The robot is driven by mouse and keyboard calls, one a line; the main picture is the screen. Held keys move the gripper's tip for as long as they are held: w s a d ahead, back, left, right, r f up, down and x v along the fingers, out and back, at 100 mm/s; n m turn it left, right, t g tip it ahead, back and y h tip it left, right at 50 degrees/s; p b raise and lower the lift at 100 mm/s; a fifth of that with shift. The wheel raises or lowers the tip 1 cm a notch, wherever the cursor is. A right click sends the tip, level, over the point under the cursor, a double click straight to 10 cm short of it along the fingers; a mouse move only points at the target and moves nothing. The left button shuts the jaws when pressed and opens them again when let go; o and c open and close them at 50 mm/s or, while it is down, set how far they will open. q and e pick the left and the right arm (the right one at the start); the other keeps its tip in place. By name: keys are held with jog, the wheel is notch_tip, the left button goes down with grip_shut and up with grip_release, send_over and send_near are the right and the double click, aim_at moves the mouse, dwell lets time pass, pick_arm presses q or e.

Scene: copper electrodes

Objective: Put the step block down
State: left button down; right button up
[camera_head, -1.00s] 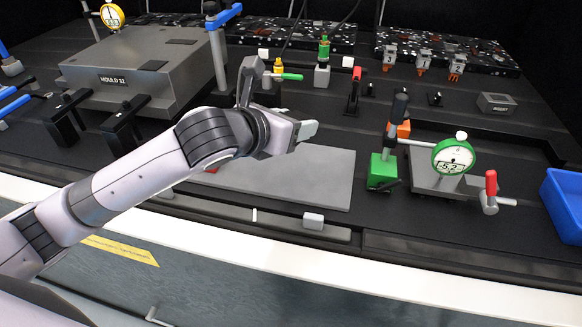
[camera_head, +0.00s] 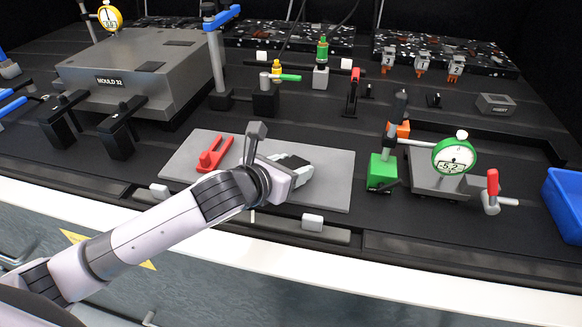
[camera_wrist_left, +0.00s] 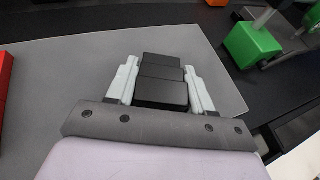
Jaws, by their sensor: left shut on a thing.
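The step block (camera_wrist_left: 162,80) is black with stepped faces. In the left wrist view it sits between the two pale fingers of my left gripper (camera_wrist_left: 160,85), which is shut on it. The grey plate (camera_wrist_left: 60,70) lies beneath them. In the head view my left gripper (camera_head: 295,166) is over the right half of the grey plate (camera_head: 325,190), low down. The block is mostly hidden there by the gripper. I cannot tell whether the block touches the plate. My right gripper is not in view.
A red fork-shaped part (camera_head: 212,155) lies on the plate's left. A green-based stand (camera_head: 382,172) and a green dial gauge (camera_head: 453,155) stand right of the plate. Mould 32 (camera_head: 135,75) is at the back left. A blue bin (camera_head: 565,200) is at the far right.

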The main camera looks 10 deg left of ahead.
pick_arm(q)
jog(key=shift+r, duration=0.15)
jog(key=shift+c, duration=2.2)
grip_release()
jog(key=shift+f, duration=0.2)
jog(key=shift+s+a+r, duration=0.15)
jog(key=shift+s+r, duration=0.15)
jog(key=shift+s, duration=0.15)
jog(key=v, duration=1.1)
